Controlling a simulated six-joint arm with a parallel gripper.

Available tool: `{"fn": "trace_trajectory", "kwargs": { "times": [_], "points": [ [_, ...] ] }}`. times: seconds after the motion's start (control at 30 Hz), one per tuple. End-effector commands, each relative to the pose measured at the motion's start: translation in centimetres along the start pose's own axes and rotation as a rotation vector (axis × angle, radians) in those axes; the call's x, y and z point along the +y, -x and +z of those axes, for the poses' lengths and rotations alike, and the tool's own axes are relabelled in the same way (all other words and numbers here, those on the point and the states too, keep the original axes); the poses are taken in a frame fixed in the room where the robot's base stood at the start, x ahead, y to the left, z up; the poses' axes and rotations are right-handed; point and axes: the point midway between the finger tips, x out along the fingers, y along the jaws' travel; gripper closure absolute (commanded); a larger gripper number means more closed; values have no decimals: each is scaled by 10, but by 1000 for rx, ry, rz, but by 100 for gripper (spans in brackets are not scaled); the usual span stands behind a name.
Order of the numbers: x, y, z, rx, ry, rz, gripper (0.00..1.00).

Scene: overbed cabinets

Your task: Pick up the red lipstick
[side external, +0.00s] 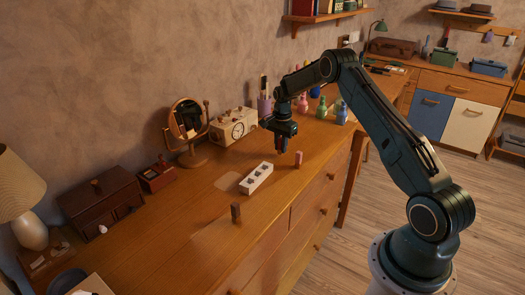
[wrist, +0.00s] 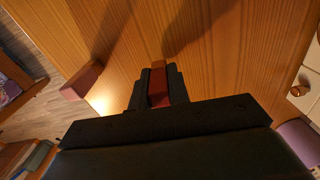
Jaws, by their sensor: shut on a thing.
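The red lipstick (wrist: 158,86) is between the fingers of my gripper (wrist: 156,90), which is shut on it. In the wrist view its orange-brown end sticks out past the fingertips. In the side view my gripper (side external: 280,148) points down over the dresser top, with a bit of red between the fingers. Whether the lipstick touches the wood is hard to tell. A pinkish lipstick-like piece (side external: 298,158) stands apart, just right of my gripper; it also shows in the wrist view (wrist: 82,80).
A white holder with several dark holes (side external: 256,179) lies in front of my gripper. A small brown block (side external: 236,212) stands nearer the front.

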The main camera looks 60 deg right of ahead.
Motion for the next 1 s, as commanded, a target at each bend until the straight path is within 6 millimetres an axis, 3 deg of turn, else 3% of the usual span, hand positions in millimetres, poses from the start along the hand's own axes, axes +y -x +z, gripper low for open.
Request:
{"fn": "trace_trajectory", "kwargs": {
  "times": [0.27, 0.7, 1.0],
  "points": [
    [-1, 42, 0, 2, 0, -4, 97],
    [-1, 136, 0, 3, 0, -5, 97],
    [0, 178, 0, 1, 0, -2, 97]
  ]
}}
